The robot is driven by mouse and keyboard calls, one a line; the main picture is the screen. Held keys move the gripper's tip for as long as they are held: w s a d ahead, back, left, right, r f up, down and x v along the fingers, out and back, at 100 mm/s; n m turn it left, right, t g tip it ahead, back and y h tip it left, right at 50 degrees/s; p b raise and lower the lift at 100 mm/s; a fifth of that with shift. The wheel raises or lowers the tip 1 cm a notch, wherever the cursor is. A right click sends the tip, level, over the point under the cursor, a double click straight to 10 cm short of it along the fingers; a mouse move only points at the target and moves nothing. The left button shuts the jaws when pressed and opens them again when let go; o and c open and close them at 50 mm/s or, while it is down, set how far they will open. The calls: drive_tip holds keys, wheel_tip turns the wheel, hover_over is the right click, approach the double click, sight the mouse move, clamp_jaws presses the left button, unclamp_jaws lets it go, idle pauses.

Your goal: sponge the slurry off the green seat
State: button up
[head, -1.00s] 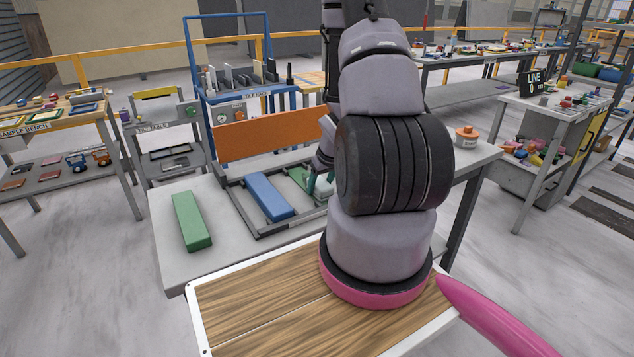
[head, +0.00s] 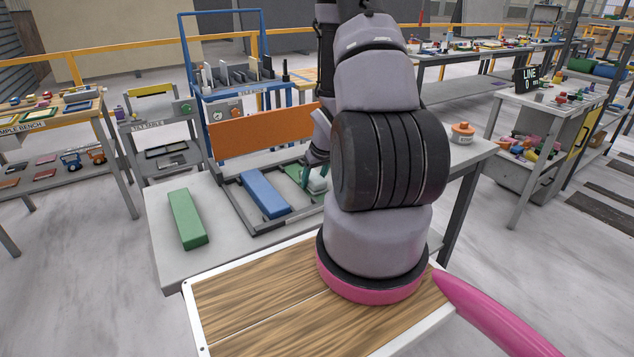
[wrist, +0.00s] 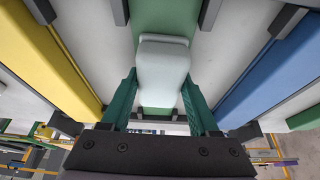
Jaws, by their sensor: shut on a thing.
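My gripper (wrist: 159,85) has dark green fingers on either side of a pale grey-white block, which looks like the sponge (wrist: 163,62). It is shut on this block. The block lies over the green seat (wrist: 165,14) in the wrist view, and whether it touches the seat is unclear. In the head view my arm hides most of the gripper, but the pale block (head: 317,180) and a bit of the green seat (head: 293,173) show to the left of the arm. I cannot make out any slurry on the visible green.
A blue strip (wrist: 270,65) lies right of the seat and a yellow strip (wrist: 45,60) left, with dark grey rails between. A loose green bar (head: 187,218) lies on the slab's left. An orange panel (head: 262,130) stands behind; an orange pot (head: 463,133) sits right.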

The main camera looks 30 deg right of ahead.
sight(294, 169)
drive_tip(key=shift+w+a+f, duration=0.1)
drive_tip(key=shift+w, duration=2.8)
drive_tip(key=shift+w+a+f, duration=0.1)
drive_tip(key=shift+w, duration=2.75)
drive_tip(key=shift+w+r, duration=0.1)
drive_tip(key=shift+r, duration=0.05)
drive_tip(key=shift+w+r, duration=0.1)
drive_tip(key=shift+r, duration=2.75)
drive_tip(key=r, duration=0.3)
drive_tip(key=shift+s, duration=0.2)
drive_tip(key=shift+f, duration=0.1)
